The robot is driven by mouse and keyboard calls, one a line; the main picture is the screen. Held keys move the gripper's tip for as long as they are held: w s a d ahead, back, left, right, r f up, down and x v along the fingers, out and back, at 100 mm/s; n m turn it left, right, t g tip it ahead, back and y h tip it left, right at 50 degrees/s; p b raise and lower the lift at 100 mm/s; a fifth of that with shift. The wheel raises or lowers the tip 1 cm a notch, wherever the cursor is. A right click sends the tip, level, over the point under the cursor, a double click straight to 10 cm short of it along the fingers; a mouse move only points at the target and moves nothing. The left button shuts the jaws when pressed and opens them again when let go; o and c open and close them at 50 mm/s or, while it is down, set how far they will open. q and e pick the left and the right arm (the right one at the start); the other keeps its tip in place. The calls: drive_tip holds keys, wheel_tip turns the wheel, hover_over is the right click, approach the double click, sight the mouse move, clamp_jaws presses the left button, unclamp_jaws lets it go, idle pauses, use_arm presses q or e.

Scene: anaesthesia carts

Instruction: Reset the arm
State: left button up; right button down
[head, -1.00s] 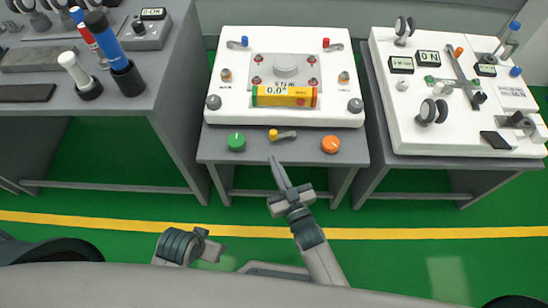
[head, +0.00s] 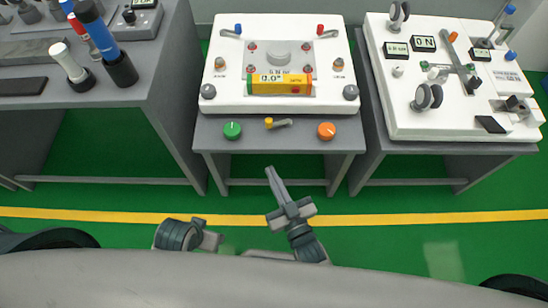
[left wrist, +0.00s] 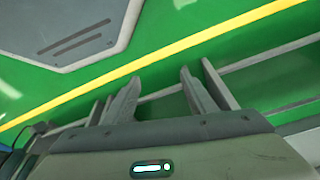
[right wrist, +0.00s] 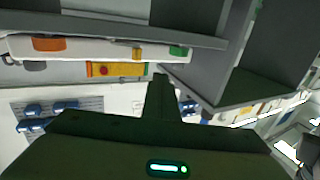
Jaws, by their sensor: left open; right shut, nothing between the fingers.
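My right gripper (head: 272,172) shows in the head view in front of the middle cart (head: 205,137), over the green floor and clear of the cart's front edge. Its fingers are shut together with nothing between them, as the right wrist view also shows (right wrist: 161,82). My left arm shows only in part at the lower left of the head view, and its fingers cannot be made out there. In the left wrist view my left gripper (left wrist: 158,97) is open and empty, with floor and a yellow line beyond its fingers.
A grey bench (head: 130,100) stands left, a white instrument panel (head: 440,125) right. Floor in front is free.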

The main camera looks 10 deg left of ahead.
drive_tip(key=s+d+f+m+g+h+p, duration=0.1)
drive_tip(key=s+d+f+g+h+p, duration=0.15)
drive_tip(key=d+f, duration=0.3)
drive_tip(key=s+d+f+m+g+h+p, duration=0.1)
drive_tip(key=d+f+g+h+p, duration=0.15)
drive_tip(key=d+f, duration=0.35)
use_arm(q)
wheel_tip(320, 180, down, 14)
drive_tip(key=w+d+t+p, duration=0.1)
drive_tip(key=d+t+p, duration=0.1)
drive_tip(key=p, duration=0.3)
drive_tip(key=shift+w+d+f+t+h, duration=0.2)
drive_tip(key=shift+f+t+h, duration=0.1)
drive_tip(key=shift+h, duration=0.1)
use_arm(e)
drive_tip(key=s+d+f+m+g+h, duration=0.1)
drive_tip(key=s+d+f+g, duration=0.4)
drive_tip(key=s+d+f, duration=0.6)
drive_tip(key=shift+s+d+m+h, duration=0.3)
drive_tip(key=shift+d+m+h, duration=0.15)
drive_tip(key=shift+h, duration=0.45)
drive_tip(key=shift+f, duration=0.1)
